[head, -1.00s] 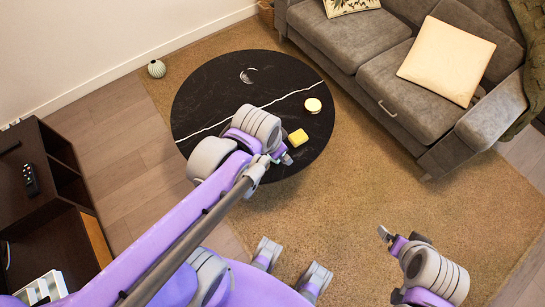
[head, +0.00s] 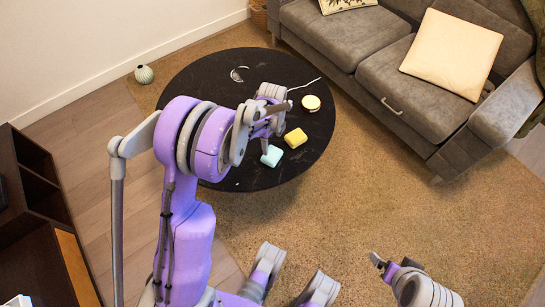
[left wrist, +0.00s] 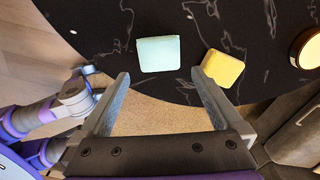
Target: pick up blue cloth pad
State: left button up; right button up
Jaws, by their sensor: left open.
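The blue cloth pad (head: 271,156) is a pale blue, nearly square block lying flat on the round black table (head: 215,82), near its front edge. In the left wrist view the pad (left wrist: 158,53) lies just beyond and between the fingertips, apart from them. My left gripper (head: 277,124) is over the table at the pad, its fingers spread and empty; they also show in the left wrist view (left wrist: 160,76). My right gripper (head: 379,262) is low at the right, over the rug, away from the table; its opening is unclear.
A yellow pad (head: 296,138) lies close to the right of the blue one, near my right-hand finger in the wrist view. A round cream-topped item (head: 311,103) is farther back. A grey sofa (head: 400,85) stands behind right; the rug (head: 350,205) in front is clear.

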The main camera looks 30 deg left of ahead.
aim_at(272, 154)
pick_arm(q)
notch_tip(272, 154, down, 10)
jog(key=shift+s+r+b, duration=0.1)
jog(key=shift+r+b, duration=0.1)
jog(key=shift+b, duration=1)
